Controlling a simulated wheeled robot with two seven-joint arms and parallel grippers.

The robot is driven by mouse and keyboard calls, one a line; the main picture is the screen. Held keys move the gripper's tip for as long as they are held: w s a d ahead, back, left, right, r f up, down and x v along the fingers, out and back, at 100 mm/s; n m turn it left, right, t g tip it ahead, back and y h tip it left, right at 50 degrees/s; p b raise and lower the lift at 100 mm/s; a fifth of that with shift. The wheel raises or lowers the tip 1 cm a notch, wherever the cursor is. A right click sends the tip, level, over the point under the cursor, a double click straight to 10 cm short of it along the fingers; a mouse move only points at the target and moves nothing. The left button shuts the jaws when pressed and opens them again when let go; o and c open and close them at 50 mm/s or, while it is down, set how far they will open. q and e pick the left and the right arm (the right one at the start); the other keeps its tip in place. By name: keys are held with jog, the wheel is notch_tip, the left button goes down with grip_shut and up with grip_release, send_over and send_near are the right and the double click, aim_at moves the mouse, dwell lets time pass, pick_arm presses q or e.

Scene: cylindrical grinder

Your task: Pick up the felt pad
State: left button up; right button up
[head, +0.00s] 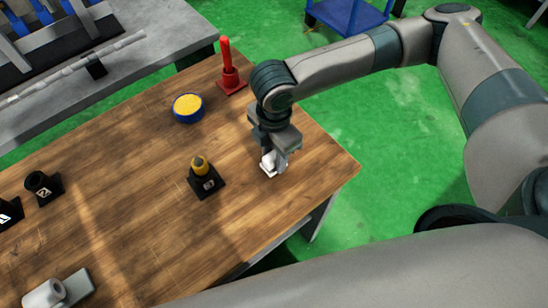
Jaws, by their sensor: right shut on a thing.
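The felt pad (268,169) is a small white piece near the right end of the wooden table. My right gripper (273,163) points down over it and is shut on it. The fingers hide part of the pad, and I cannot tell whether it still touches the table top. My left gripper is not in view.
On the wooden table (130,200) stand a black block with a yellow-topped piece (203,178), a blue tub with yellow content (188,108), a red stand (229,70), black holders (43,188) and a white roll (45,293). Green floor lies beyond the right edge.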

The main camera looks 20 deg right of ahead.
notch_tip(320, 180, up, 3)
jog(key=shift+w+f+b, duration=0.1)
jog(key=shift+f+b, duration=0.1)
jog(key=shift+b, duration=0.2)
jog(key=s+d+r+p, duration=0.7)
jog(key=s+d+p, duration=0.1)
jog(key=p, duration=0.1)
jog(key=shift+s+d, duration=0.15)
jog(key=shift+s, duration=0.05)
jog(key=shift+f, duration=0.1)
dwell(0.3)
jog(key=o, duration=0.4)
jog(key=shift+c, duration=1.3)
